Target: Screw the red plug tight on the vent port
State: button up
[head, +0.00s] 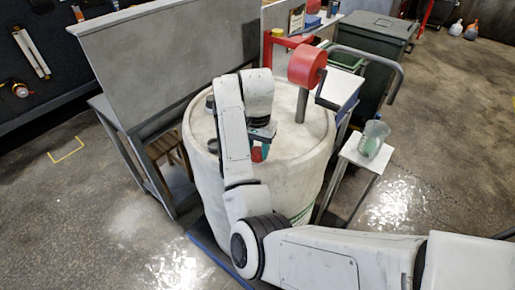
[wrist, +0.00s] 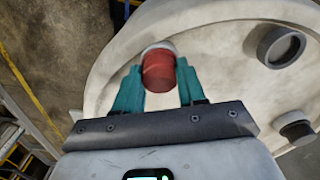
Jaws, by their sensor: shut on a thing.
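The red plug (wrist: 158,72) sits between the two teal fingers of my gripper (wrist: 158,78) in the wrist view. The fingers are shut on its sides. A pale ring shows at its far end; I cannot tell whether this is part of the plug or a port. In the head view my gripper (head: 262,143) is over the top of the white drum (head: 311,121), with a bit of red plug (head: 257,154) below it. A dark grey round fitting (wrist: 280,46) stands on the drum top to the right of the plug. I cannot tell which fitting is the vent port.
A red pump (head: 307,65) on a grey tube, with a bent dark handle (head: 385,62), stands on the drum. Another dark cap (wrist: 298,131) is at the right. A glass (head: 373,139) stands on a small side table. A grey bench (head: 150,120) stands at the left.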

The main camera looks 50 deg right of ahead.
jog(key=shift+c, duration=0.6)
jog(key=m, duration=0.3)
jog(key=shift+m, duration=1.1)
jog(key=m, duration=0.5)
jog(key=shift+b, duration=0.3)
jog(key=m, duration=0.2)
jog(key=shift+f+m+b, duration=0.15)
jog(key=shift+m+b, duration=0.15)
jog(key=shift+b, duration=0.05)
jog(key=shift+m, duration=1.3)
